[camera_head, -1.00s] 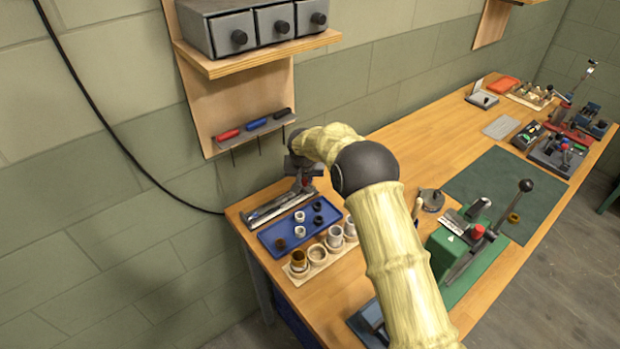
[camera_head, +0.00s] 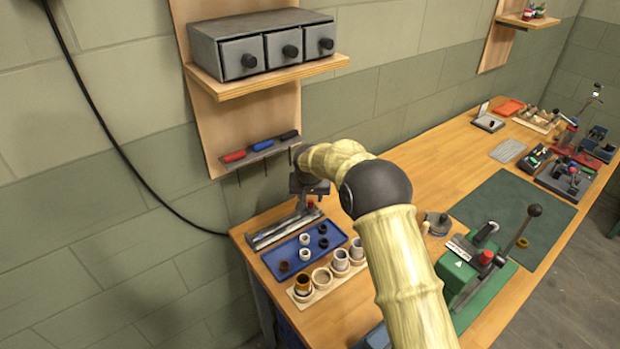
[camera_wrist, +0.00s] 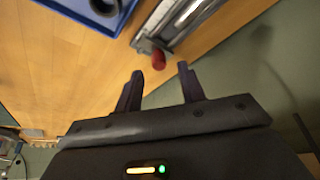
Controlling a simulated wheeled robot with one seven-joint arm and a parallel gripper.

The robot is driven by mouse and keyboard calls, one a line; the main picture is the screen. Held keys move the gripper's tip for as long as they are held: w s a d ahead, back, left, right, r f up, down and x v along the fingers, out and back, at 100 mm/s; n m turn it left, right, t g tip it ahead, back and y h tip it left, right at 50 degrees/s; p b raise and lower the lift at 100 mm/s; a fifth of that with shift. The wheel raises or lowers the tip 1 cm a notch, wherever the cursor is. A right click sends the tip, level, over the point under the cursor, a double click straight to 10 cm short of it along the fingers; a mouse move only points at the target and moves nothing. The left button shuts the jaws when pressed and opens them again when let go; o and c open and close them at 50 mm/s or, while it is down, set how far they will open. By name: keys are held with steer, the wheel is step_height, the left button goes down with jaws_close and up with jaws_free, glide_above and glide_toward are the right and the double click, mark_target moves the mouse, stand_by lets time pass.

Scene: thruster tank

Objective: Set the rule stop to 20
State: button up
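The rule (camera_head: 285,230) is a long metal rail on the bench's near-left corner, behind the blue tray. It also shows in the wrist view (camera_wrist: 185,18), running up to the right. A red knob (camera_wrist: 159,58), apparently the stop's, sits at the rail's near end; it shows small in the head view (camera_head: 311,202). My gripper (camera_wrist: 160,70) is open and empty, with the red knob just beyond and between its fingertips. In the head view my gripper (camera_head: 309,190) is over the rail's right end. The scale marks are too small to read.
A blue tray (camera_head: 270,262) with small rings lies in front of the rule. A wooden holder (camera_head: 322,291) with several cups stands nearer. Above, a wall shelf (camera_head: 270,80) and a rack (camera_head: 262,152) with coloured-handled tools overhang. A green lever press (camera_head: 465,272) stands to the right.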

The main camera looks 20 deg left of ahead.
steer(key=b+v, duration=0.1)
steer(key=v, duration=1.3)
steer(key=shift+r+b, duration=0.35)
steer(key=shift+r, duration=0.05)
steer(key=shift+s+a, duration=0.1)
